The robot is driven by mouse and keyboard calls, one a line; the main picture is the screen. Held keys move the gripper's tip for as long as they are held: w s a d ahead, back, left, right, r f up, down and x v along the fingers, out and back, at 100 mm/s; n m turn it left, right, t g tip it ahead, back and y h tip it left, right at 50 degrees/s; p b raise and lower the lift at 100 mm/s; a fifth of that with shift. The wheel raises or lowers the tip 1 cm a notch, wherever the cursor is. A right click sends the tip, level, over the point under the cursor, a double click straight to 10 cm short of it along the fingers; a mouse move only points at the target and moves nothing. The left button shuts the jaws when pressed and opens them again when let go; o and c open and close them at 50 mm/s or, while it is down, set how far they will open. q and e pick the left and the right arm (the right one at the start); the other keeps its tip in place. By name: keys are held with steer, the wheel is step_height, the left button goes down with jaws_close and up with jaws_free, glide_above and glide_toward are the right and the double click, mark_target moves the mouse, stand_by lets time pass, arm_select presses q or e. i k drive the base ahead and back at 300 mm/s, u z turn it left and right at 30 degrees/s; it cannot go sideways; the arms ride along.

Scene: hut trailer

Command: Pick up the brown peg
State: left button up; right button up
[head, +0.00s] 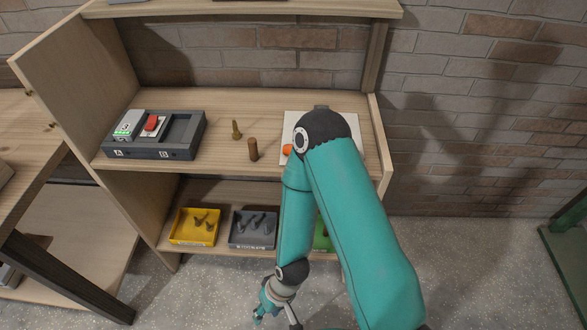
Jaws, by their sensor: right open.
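The brown peg (253,149) is a short upright cylinder on the upper shelf board, near its front edge. Just behind it and to its left stands a thinner golden-brown piece (236,130). My right gripper (276,316) is at the bottom of the head view, low in front of the shelf unit and well below and apart from the peg. It is open, and nothing shows between its fingers; their tips are near the picture's bottom edge. My left gripper is not in view.
A dark tray (184,148) with a red-topped block (154,124) sits left on the shelf board (210,160). A white plate (300,119) is partly hidden behind my right arm. Below are a yellow bin (183,238), a grey bin (246,241) and a partly hidden green bin (321,240).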

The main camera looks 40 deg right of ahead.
mark_target(252, 142)
steer(key=k, duration=1.25)
steer(key=z, duration=0.3)
steer(key=i, duration=0.95)
steer(key=z, duration=0.05)
